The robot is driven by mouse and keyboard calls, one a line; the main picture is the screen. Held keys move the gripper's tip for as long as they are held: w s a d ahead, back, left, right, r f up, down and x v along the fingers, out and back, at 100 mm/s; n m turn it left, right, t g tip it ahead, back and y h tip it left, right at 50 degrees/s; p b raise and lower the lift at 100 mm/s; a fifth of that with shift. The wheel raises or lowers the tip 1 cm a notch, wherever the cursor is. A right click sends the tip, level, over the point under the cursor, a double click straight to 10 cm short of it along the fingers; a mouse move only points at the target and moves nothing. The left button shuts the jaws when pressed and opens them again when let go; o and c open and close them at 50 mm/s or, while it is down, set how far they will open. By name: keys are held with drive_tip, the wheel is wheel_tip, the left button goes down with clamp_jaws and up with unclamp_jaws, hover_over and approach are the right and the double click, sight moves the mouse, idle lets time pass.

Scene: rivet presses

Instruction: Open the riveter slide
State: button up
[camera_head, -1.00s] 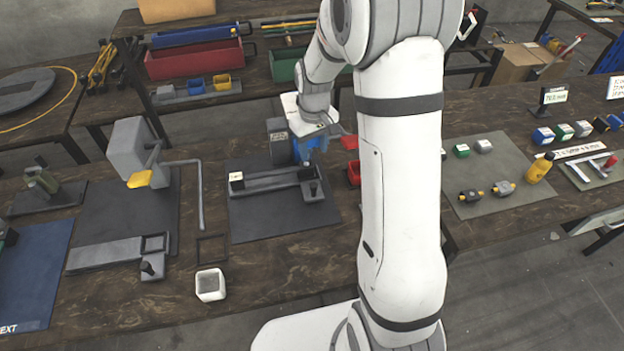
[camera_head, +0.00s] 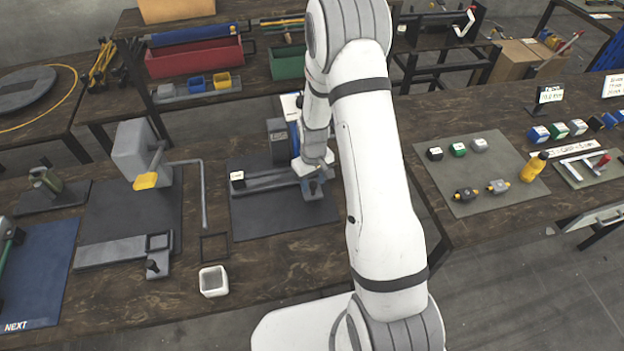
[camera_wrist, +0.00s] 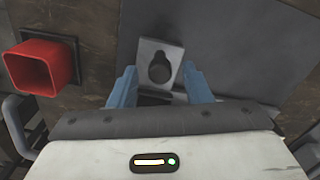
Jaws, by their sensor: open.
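A riveter with a grey body and a blue part (camera_head: 295,140) stands on a dark mat, partly hidden by my arm. Its slide is a long grey rail (camera_head: 265,184) in front of it, with a white label at the left end. In the wrist view, the slide's grey end plate with a dark round knob (camera_wrist: 160,68) lies between my two blue fingertips. My gripper (camera_wrist: 160,82) is open, with a finger on either side of the plate. Whether the fingers touch it I cannot tell. In the head view my gripper (camera_head: 314,186) is over the rail's right end.
A second press with a yellow part (camera_head: 147,181) and its own grey slide (camera_head: 110,252) stands to the left. A white square cup (camera_head: 213,281) sits near the front edge. A red bin (camera_wrist: 42,68) is beside my gripper in the wrist view.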

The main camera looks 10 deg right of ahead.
clamp_jaws()
idle(0.4)
